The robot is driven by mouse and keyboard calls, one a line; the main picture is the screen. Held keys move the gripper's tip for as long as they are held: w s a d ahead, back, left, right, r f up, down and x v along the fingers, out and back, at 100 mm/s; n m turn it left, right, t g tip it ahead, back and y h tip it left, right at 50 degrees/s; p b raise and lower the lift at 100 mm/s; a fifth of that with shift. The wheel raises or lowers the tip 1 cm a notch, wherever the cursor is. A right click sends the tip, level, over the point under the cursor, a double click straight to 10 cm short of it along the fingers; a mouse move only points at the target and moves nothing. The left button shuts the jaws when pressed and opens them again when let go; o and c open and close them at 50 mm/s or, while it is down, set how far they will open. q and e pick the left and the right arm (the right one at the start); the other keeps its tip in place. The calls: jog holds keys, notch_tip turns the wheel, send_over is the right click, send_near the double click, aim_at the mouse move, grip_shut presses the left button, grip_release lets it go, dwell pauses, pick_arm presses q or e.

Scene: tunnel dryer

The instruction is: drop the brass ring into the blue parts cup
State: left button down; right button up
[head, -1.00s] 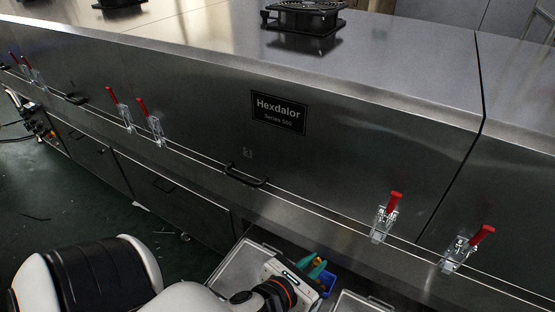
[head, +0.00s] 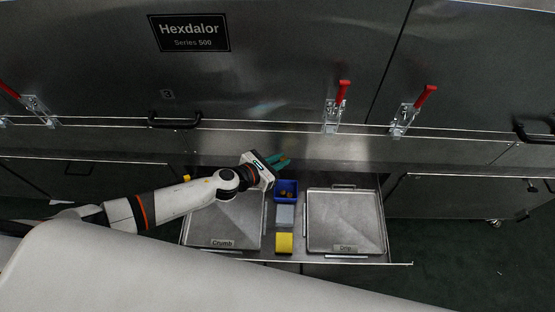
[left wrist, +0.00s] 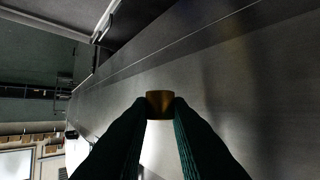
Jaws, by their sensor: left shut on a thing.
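The brass ring (left wrist: 160,104) is pinched between the dark green fingertips of my left gripper (left wrist: 160,116) in the left wrist view. In the head view the same gripper (head: 283,160) is above and behind the blue parts cup, beside the dryer's front, with the ring a small brass spot at its tips. The blue parts cup (head: 286,200) is the rear one of a row of cups in the open drawer. Some small brass or orange pieces show inside it. My right gripper is not in view.
A grey cup (head: 285,215) and a yellow cup (head: 284,243) stand in front of the blue one. A tray labelled Crumb (head: 235,232) lies left and another tray (head: 345,225) right. Red-handled clamps (head: 341,95) line the steel dryer front above.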

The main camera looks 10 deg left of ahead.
pick_arm(q)
notch_tip(320, 180, down, 7)
jog(key=b, duration=0.6)
jog(key=shift+w+a, duration=0.3)
jog(key=shift+r, duration=0.1)
jog(key=c, duration=1.3)
grip_release()
jog(key=shift+c, duration=0.2)
jog(key=shift+o, duration=0.4)
